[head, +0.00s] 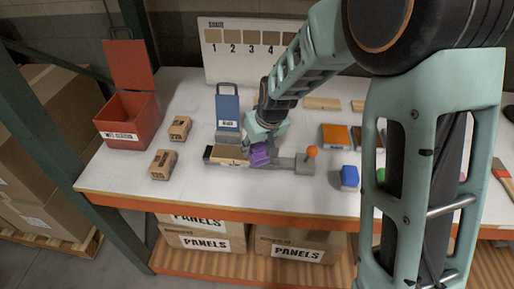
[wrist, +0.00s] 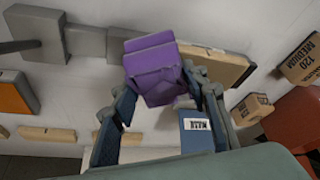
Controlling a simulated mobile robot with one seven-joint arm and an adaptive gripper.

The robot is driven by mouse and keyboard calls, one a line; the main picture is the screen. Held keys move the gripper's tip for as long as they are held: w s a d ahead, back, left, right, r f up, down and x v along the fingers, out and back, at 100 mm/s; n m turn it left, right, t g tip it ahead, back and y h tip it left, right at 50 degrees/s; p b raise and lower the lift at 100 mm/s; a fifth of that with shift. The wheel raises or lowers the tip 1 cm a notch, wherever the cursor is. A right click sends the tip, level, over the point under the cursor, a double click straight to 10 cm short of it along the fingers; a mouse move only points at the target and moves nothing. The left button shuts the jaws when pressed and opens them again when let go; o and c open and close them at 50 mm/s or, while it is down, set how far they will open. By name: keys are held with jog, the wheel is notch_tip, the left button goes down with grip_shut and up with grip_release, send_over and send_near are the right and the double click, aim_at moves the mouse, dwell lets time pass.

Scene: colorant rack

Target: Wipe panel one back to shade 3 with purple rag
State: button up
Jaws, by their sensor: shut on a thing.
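The purple rag (head: 260,156) is held in my gripper (head: 262,144), which is shut on it. In the wrist view the folded rag (wrist: 153,66) sits between the two dark fingers of my gripper (wrist: 160,76). A tan wooden panel (head: 228,154) lies in a grey clamp fixture (head: 284,163); the panel also shows in the wrist view (wrist: 218,68). The rag overlaps the panel's right end in the head view; I cannot tell if they touch. The shade board (head: 224,62) stands at the back with numbered swatches, part of it hidden by my arm.
A blue labelled container (head: 228,108) stands just behind the panel. An open red bin (head: 128,115) and two sanding blocks (head: 179,128) (head: 163,164) are on the left. Bare table shows front left.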

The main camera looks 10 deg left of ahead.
jog(key=shift+w+r+p, duration=0.6)
jog(key=shift+w+r, duration=0.35)
jog(key=shift+r, duration=0.05)
jog(key=shift+a+p+v, duration=0.2)
jog(key=shift+p+v, duration=0.25)
jog(key=shift+v, duration=0.55)
jog(key=shift+w+r+p, duration=0.1)
jog(key=shift+r+p, duration=0.4)
jog(key=shift+r, duration=0.2)
jog(key=shift+r+p, duration=0.8)
jog(key=shift+r, duration=0.6)
